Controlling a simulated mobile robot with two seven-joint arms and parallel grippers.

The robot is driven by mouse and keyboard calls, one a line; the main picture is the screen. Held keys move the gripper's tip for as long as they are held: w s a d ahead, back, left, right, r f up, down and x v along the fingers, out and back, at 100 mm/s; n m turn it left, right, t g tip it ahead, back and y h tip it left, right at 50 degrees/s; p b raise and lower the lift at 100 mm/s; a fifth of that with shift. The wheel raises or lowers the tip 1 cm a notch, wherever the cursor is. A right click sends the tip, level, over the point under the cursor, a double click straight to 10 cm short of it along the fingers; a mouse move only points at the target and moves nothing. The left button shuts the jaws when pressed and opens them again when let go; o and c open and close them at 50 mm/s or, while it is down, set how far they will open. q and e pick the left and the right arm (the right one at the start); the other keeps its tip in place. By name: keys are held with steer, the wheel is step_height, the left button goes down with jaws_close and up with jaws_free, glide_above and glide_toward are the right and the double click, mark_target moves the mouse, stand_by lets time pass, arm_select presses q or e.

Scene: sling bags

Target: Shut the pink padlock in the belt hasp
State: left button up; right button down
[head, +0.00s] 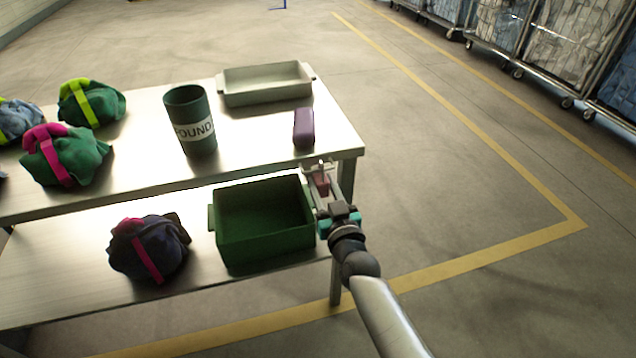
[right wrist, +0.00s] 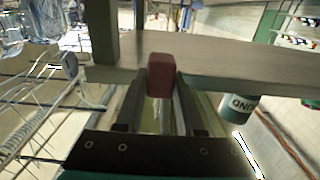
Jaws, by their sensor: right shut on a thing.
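My right gripper (head: 322,182) is at the right end of the table's front edge, above the right side of the green crate. It is shut on a small dull pink block, which I take to be the pink padlock (head: 322,187). In the right wrist view the padlock (right wrist: 156,68) shows as a reddish block between the two fingertips (right wrist: 155,85). A small pale metal piece (head: 320,164) shows just beyond the fingertips; I cannot tell whether it is the hasp or the padlock's shackle. Whether the padlock is open or shut is not clear. My left gripper is not in view.
The upper shelf holds a purple case (head: 304,129), a dark green "FOUND" cup (head: 192,124), a pale tray (head: 226,96) and several strapped bags (head: 92,103). The lower shelf holds a green crate (head: 262,244) and a dark bag (head: 140,248).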

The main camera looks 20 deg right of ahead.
mark_target(324, 189)
steer(key=shift+s+d+p, duration=0.1)
steer(key=shift+s+p, duration=1.35)
steer(key=shift+s, duration=1.9)
